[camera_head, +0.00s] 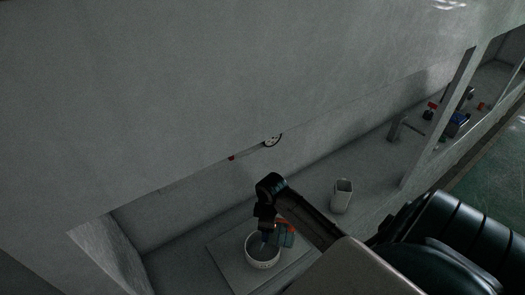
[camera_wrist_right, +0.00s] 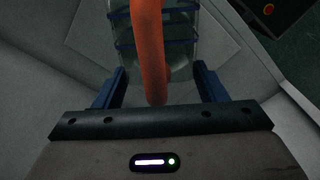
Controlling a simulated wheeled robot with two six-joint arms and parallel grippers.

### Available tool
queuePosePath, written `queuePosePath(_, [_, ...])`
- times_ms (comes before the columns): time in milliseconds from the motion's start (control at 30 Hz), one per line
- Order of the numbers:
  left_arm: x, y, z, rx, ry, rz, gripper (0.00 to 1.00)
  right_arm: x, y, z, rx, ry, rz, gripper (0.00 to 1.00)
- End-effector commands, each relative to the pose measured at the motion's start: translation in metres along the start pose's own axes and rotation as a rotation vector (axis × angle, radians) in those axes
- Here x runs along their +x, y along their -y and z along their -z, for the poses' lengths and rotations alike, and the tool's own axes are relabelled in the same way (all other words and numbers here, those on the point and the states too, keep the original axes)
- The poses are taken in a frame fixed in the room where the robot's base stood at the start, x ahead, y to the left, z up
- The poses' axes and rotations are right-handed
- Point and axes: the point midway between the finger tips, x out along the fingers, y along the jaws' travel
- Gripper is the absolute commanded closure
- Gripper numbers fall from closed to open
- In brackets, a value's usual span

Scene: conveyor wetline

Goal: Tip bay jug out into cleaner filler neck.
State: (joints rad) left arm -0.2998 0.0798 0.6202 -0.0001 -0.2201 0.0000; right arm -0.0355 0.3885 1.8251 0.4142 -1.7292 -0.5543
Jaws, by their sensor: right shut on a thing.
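My right gripper (camera_head: 268,226) reaches down into the bay from the right. In the right wrist view its blue fingers (camera_wrist_right: 160,75) are on both sides of an orange handle (camera_wrist_right: 149,50), shut on it. The handle belongs to a see-through jug with blue bands (camera_wrist_right: 186,45). In the head view the jug (camera_head: 286,236) shows small and dark, partly hidden by my gripper, right beside a round white open vessel (camera_head: 262,262). I cannot tell whether the jug touches it or what is inside the jug. No part is clearly a filler neck. My left gripper is out of view.
The round vessel stands on a flat pale board (camera_head: 228,252). A white cup (camera_head: 342,196) stands to the right. A round gauge (camera_head: 273,140) sits at the wall overhang.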

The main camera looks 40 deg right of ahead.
Motion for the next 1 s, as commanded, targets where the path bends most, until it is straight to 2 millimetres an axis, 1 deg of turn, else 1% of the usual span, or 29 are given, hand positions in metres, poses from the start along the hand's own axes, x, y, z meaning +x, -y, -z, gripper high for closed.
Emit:
queuePosePath(67, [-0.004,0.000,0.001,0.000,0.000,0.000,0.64,-0.003,0.000,0.003,0.000,0.017,0.001,0.63])
queuePosePath(200, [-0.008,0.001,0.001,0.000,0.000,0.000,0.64,-0.001,0.000,0.005,0.000,0.052,0.000,0.63])
queuePosePath(300, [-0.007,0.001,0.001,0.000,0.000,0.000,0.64,0.000,0.000,0.005,0.000,0.064,-0.001,0.63])
queuePosePath(400, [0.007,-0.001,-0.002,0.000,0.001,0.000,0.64,0.005,-0.002,-0.005,-0.003,-0.002,-0.006,0.63])
queuePosePath(533, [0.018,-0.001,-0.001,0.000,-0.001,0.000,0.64,0.006,-0.001,-0.016,-0.003,-0.125,-0.004,0.63])
queuePosePath(667, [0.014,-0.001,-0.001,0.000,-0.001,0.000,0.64,0.002,0.000,-0.034,-0.001,-0.224,-0.001,0.63])
queuePosePath(733, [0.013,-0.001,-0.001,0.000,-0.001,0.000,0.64,0.002,0.000,-0.035,0.000,-0.257,0.000,0.63])
queuePosePath(867, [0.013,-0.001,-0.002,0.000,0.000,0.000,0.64,0.001,0.000,-0.034,0.002,-0.267,0.001,0.63])
queuePosePath(1000, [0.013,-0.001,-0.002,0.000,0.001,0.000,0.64,0.001,0.000,-0.039,0.001,-0.284,0.001,0.63])
